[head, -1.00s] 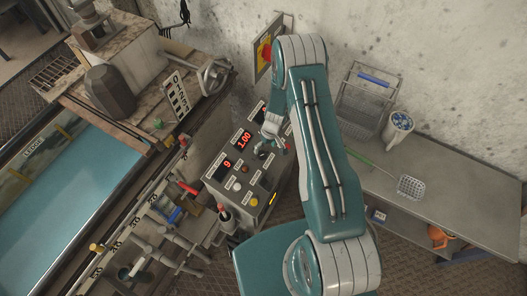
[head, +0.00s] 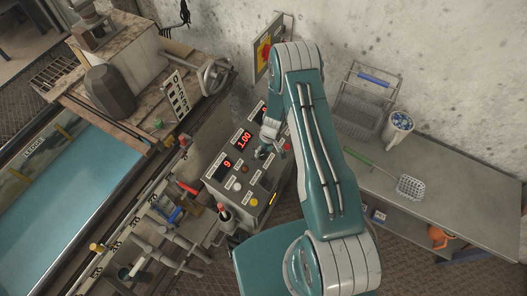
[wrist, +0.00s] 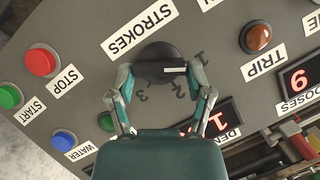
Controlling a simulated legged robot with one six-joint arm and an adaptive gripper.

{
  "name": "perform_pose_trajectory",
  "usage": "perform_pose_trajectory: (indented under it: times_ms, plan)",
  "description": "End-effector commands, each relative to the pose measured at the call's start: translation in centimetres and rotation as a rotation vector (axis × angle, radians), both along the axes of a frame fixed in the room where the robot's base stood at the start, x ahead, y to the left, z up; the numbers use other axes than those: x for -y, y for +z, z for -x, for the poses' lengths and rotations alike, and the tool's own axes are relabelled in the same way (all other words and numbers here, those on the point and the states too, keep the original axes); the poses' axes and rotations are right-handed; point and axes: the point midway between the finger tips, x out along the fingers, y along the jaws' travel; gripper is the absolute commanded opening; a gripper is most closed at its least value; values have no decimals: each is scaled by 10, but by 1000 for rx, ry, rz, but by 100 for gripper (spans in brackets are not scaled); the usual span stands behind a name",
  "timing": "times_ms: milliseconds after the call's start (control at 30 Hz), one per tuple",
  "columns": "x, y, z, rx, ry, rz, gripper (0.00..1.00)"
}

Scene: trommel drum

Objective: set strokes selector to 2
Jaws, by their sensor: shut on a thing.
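The strokes selector (wrist: 155,58) is a round black knob on the grey control panel, labelled STROKES, with 1, 2 and 3 printed beside it. Its white pointer line lies to the right, between the 1 and the 2 in the wrist view. My gripper (wrist: 161,72) has one finger on each side of the knob and is shut on it. In the head view, my gripper (head: 268,147) is over the panel and the knob is mostly hidden by it.
The control panel (head: 217,186) also carries a red STOP button (wrist: 41,62), a green START button (wrist: 9,96), a blue WATER button (wrist: 64,140) and a TRIP lamp (wrist: 256,37). A grey bench (head: 459,210) stands at right; a blue-topped table is at left.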

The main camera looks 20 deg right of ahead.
Motion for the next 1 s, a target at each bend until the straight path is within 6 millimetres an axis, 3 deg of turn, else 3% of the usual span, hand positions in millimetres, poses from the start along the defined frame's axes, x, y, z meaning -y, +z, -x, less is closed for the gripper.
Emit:
perform_pose_trajectory:
  times_ms: [367, 1000]
  plan:
    - [2, -2, 0, -55, -144, -53, 18]
    - [6, -5, 2, -249, -659, -244, 18]
